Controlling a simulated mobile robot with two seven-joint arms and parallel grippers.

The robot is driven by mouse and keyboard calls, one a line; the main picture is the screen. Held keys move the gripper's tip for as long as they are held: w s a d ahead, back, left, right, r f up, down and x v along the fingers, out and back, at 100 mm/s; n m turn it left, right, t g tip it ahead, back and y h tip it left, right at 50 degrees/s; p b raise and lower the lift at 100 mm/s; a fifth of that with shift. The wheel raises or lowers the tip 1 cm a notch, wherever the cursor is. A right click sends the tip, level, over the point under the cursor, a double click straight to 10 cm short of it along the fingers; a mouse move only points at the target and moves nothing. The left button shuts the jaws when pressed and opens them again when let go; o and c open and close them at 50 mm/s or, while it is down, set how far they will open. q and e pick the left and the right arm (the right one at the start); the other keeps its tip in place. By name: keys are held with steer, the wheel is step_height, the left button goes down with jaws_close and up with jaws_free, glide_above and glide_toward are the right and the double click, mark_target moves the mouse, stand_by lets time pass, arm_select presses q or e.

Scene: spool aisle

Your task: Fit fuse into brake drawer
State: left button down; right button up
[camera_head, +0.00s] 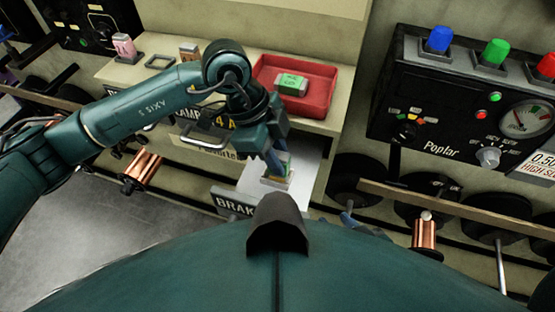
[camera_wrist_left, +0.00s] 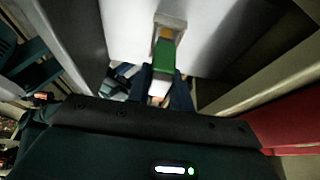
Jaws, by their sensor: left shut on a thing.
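The fuse is at a small pale holder (camera_wrist_left: 171,20) on the drawer floor. I cannot tell whether it is fully seated. Blue finger-like parts of my right gripper (camera_head: 362,227) show low at the right, mostly hidden by my body.
A red tray (camera_head: 326,104) with a green labelled block (camera_head: 291,84) stands on the counter behind the drawer. A black control panel (camera_head: 440,148) and spools flank the right side.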

arm_select(q)
steer(key=shift+f, duration=1.1)
steer(key=c, duration=1.3)
jaws_free()
steer(key=shift+o, duration=0.2)
steer(key=v, duration=1.2)
